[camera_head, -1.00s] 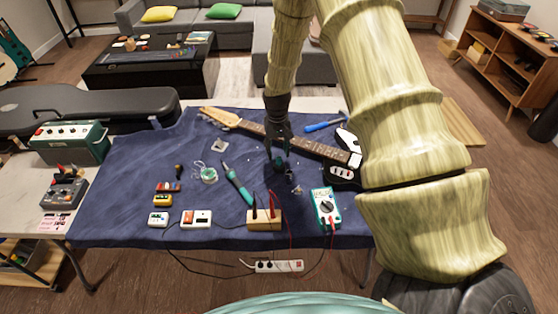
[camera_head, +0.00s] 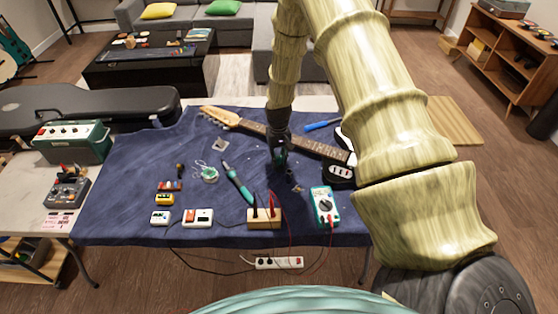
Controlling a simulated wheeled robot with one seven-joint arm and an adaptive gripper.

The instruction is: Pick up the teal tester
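The teal tester (camera_head: 325,205) lies on the blue cloth at the front right of the table. It has a teal rim, a pale face and a dark round dial, with red and dark leads at its lower end. My gripper (camera_head: 281,163) is dark and points down over the cloth near the guitar neck. It is behind and to the left of the tester, apart from it. Its fingers are small and dark here, so I cannot tell whether they are open or shut. My arm covers part of the guitar body at the right.
A guitar (camera_head: 312,146) lies across the cloth behind my gripper. A wooden block (camera_head: 264,218) with upright probes stands left of the tester, with a teal soldering iron (camera_head: 237,182) nearby. Small boxes (camera_head: 198,217) sit further left. A power strip (camera_head: 279,263) shows below the table edge.

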